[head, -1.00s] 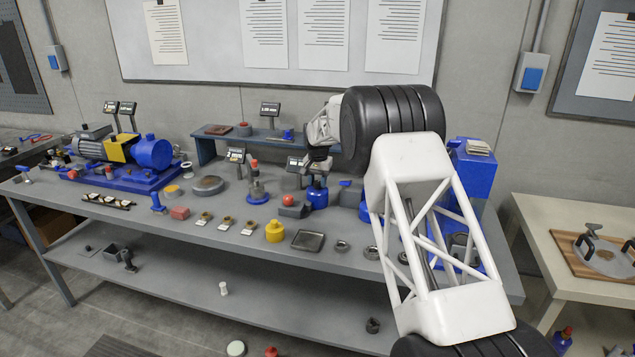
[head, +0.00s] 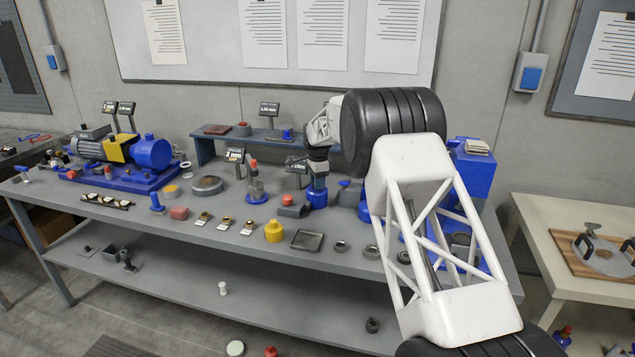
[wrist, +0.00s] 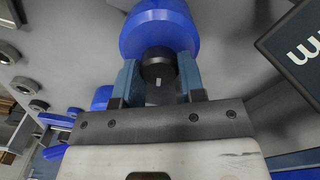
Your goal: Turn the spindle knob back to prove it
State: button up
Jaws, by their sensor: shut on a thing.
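The spindle knob (wrist: 157,66) is a short black cylinder with a small white mark, on top of a round blue body (wrist: 160,22) in the wrist view. My gripper (wrist: 157,82) has its two blue-grey fingers shut on the knob, one on each side. In the head view my gripper (head: 318,167) points down over the blue body (head: 316,198) near the back of the bench. The knob itself is hidden there by the gripper.
A display (head: 297,164) stands close to the left of my gripper. A red-topped blue stand (head: 256,184) is further left. Rings, a yellow pot (head: 274,232) and a dark tray (head: 308,240) lie along the front of the grey bench (head: 190,253). A blue riser shelf (head: 205,151) stands behind.

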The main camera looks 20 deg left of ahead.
jog(key=m, duration=0.3)
jog(key=shift+r+m, duration=0.1)
jog(key=shift+m, duration=0.2)
dwell(0.4)
jog(key=o, duration=0.9)
jog(key=shift+o, duration=0.2)
jog(key=shift+r, duration=3.85)
jog(key=shift+s+d+r, duration=0.1)
